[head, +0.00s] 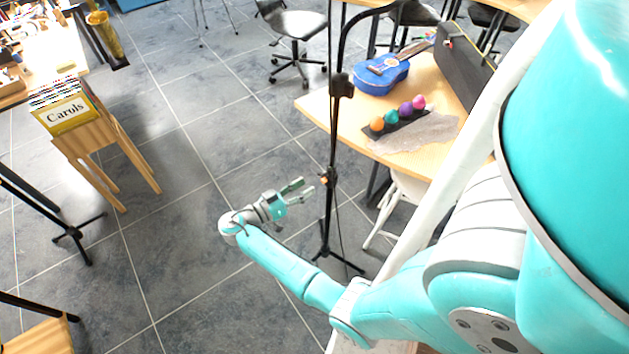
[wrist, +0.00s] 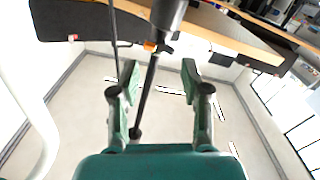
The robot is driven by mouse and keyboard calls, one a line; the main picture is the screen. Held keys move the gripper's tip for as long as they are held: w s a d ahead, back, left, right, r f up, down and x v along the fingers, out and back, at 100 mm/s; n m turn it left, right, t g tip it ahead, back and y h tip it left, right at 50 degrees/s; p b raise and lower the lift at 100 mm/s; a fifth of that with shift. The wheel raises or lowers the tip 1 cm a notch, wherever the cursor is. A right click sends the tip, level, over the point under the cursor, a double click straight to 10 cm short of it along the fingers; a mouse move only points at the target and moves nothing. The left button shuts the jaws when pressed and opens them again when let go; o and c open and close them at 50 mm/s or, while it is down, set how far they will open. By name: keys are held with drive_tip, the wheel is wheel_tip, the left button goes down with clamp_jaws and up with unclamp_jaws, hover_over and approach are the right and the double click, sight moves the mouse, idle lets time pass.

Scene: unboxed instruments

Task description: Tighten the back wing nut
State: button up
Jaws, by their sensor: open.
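A black stand (head: 332,140) rises from the tiled floor in the middle of the head view. A small orange part (head: 325,181) sits on its pole at my gripper's height and shows in the wrist view (wrist: 150,46). It may be the wing nut, but its shape is too small to tell. A black clamp (head: 341,85) sits higher on the pole. My gripper (head: 307,192) is open and empty, just left of the pole. In the wrist view, the pole slants beyond and between the spread fingers of my gripper (wrist: 160,72).
A wooden table (head: 315,107) behind the stand holds a blue ukulele (head: 383,74) and coloured balls (head: 405,109). A white stool (head: 397,205) stands right of the pole.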

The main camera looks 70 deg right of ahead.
drive_tip(key=v, duration=0.5)
drive_tip(key=shift+w+a, duration=0.15)
drive_tip(key=shift+a, duration=0.2)
drive_tip(key=s+a+f+n+t+y, duration=0.1)
drive_tip(key=s+f+n+t, duration=0.35)
drive_tip(key=f, duration=0.25)
drive_tip(key=s+a+f+n+t+y, duration=0.2)
drive_tip(key=s+f+n+t, duration=0.1)
drive_tip(key=f+n+t, duration=0.3)
drive_tip(key=s+a+f+n+t+y, duration=0.3)
drive_tip(key=s+a+n+t+y, duration=0.3)
drive_tip(key=a, duration=0.4)
drive_tip(key=s+a+r+n+t+y, duration=0.35)
drive_tip(key=s+a+r, duration=0.35)
drive_tip(key=a+r, duration=0.3)
drive_tip(key=s+a+r+t+y, duration=0.1)
drive_tip(key=r+t, duration=0.1)
drive_tip(key=r, duration=0.8)
drive_tip(key=s+a+r+t+y, duration=0.1)
drive_tip(key=s+r+t, duration=0.1)
drive_tip(key=r, duration=0.8)
drive_tip(key=shift+s+n+t+y, duration=0.2)
drive_tip(key=shift+n+t+y, duration=0.1)
drive_tip(key=shift+n+y, duration=0.1)
